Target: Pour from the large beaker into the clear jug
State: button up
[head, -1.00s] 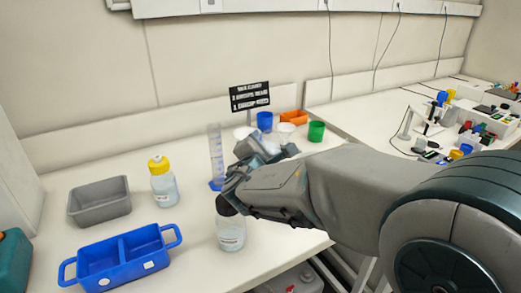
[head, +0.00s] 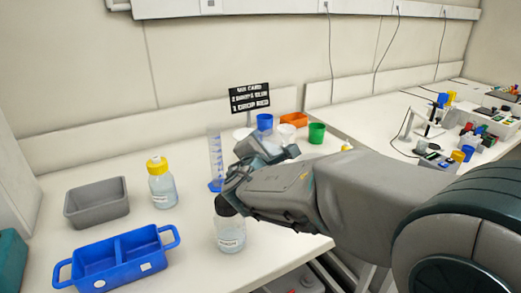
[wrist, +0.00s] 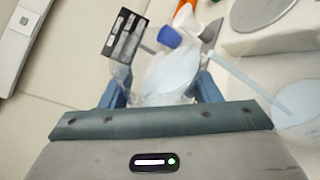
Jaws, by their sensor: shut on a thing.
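My gripper (head: 266,152) is shut on the large beaker, held above the table. In the wrist view the clear beaker (wrist: 165,78) sits between the blue finger pads and has pale blue liquid in it; it looks tilted. At the right edge of the wrist view is a round clear vessel with pale blue contents, probably the clear jug (wrist: 302,105). A pale blue strip runs from near the beaker toward it; I cannot tell for sure whether this is a stream. In the head view my arm appears to hide the jug.
A black-capped bottle (head: 231,236) stands close below my gripper. A measuring cylinder (head: 216,160), yellow-capped bottle (head: 162,185), grey bin (head: 97,203) and blue carrier (head: 117,262) are to the left. The sign (head: 250,98), blue cup (head: 265,122), orange tray (head: 294,118) and green cup (head: 317,133) stand behind.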

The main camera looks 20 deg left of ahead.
jog(key=shift+d+r+m+t+b, duration=0.15)
jog(key=shift+m+b, duration=0.2)
jog(key=shift+b, duration=1)
jog(key=shift+a+m+t+b, duration=0.15)
jog(key=shift+m+b, duration=0.2)
jog(key=shift+b, duration=1)
jog(key=shift+s, duration=0.1)
dwell(0.6)
jog(key=shift+d+m+t+y+b, duration=0.15)
jog(key=shift+m+t+y+b, duration=0.25)
jog(key=shift+b, duration=1.65)
jog(key=shift+d+r+m+t+b, duration=0.2)
jog(key=shift+m+b, duration=0.55)
jog(key=shift+b, duration=1.4)
jog(key=shift+d+r+m+t+b, duration=0.15)
jog(key=shift+m+b, duration=0.6)
jog(key=shift+b, duration=1.35)
